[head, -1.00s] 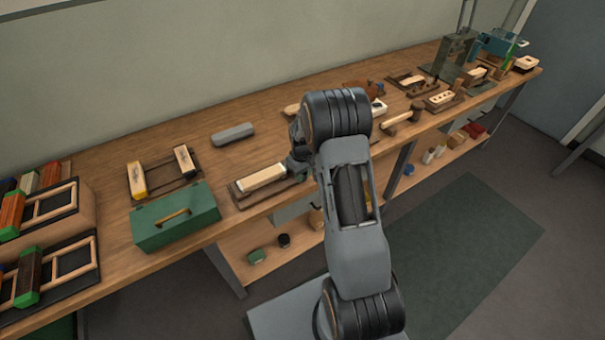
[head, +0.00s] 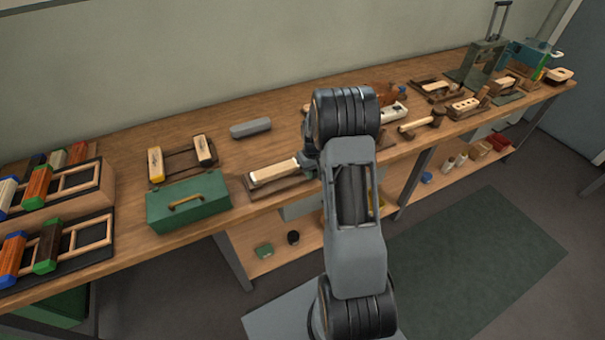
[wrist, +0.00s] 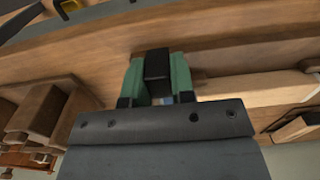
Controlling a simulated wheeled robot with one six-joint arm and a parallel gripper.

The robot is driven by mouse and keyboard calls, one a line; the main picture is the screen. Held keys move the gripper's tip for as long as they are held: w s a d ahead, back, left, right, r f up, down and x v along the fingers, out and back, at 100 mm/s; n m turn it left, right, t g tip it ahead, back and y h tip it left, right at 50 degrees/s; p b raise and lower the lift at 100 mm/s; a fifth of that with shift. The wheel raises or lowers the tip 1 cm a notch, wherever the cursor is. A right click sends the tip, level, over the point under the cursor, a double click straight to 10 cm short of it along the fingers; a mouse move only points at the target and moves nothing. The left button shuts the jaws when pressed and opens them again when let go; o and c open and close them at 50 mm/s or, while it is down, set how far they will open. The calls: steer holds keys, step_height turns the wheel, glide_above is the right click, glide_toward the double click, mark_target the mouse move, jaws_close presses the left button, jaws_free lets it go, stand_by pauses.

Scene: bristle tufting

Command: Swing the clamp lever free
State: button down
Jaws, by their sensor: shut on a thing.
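My gripper (wrist: 158,80) shows in the wrist view as two green-faced fingers. They are shut on a small black piece, seemingly the clamp lever's grip (wrist: 157,63), which sits between them. The rest of the lever is hidden behind the fingers and my wrist housing. A pale wooden block (wrist: 255,84) lies to the right in the wrist view. In the head view a pale block (head: 274,172) lies in a dark wooden holder (head: 280,187) just left of my gripper, which is mostly hidden by my arm.
A green toolbox (head: 188,204) stands at the bench's front edge. A grey rounded block (head: 250,128) and a two-block frame (head: 180,162) lie behind it. Racks of brush blocks (head: 75,185) fill the left end. Tools and a mallet (head: 421,124) lie to the right.

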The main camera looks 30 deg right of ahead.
steer(key=c, duration=1)
jaws_free()
steer(key=shift+o, duration=0.2)
steer(key=shift+r, duration=0.1)
step_height(320, 180, up, 14)
steer(key=shift+b, duration=0.35)
